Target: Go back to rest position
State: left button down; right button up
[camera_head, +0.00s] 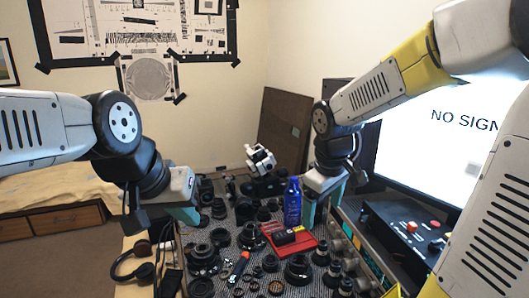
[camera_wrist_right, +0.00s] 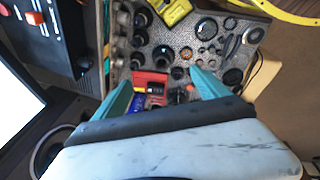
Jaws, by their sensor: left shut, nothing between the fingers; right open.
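My left gripper (camera_head: 184,214) hangs over the left edge of the work table (camera_head: 230,258), its teal fingers shut with nothing between them. My right gripper (camera_head: 322,207) is over the right part of the table, beside the blue bottle (camera_head: 292,203). Its teal fingers are open and empty, and they show spread apart in the right wrist view (camera_wrist_right: 160,90). Both grippers point downward. In the wrist view, the red tray (camera_wrist_right: 150,76) and part of the blue bottle (camera_wrist_right: 136,104) show between the fingers.
Several black lens parts cover the mat around the red tray (camera_head: 307,245). Headphones (camera_head: 137,270) lie on the left. A black control box (camera_head: 400,232) and a monitor (camera_head: 430,140) stand on the right.

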jog(key=s+r+m+t+y, duration=0.2)
jog(key=s+r+m, duration=0.4)
jog(key=s, duration=0.6)
jog(key=shift+r+m+t+y, duration=0.15)
jog(key=shift+m+t+y, duration=0.15)
jog(key=shift+m+t, duration=0.35)
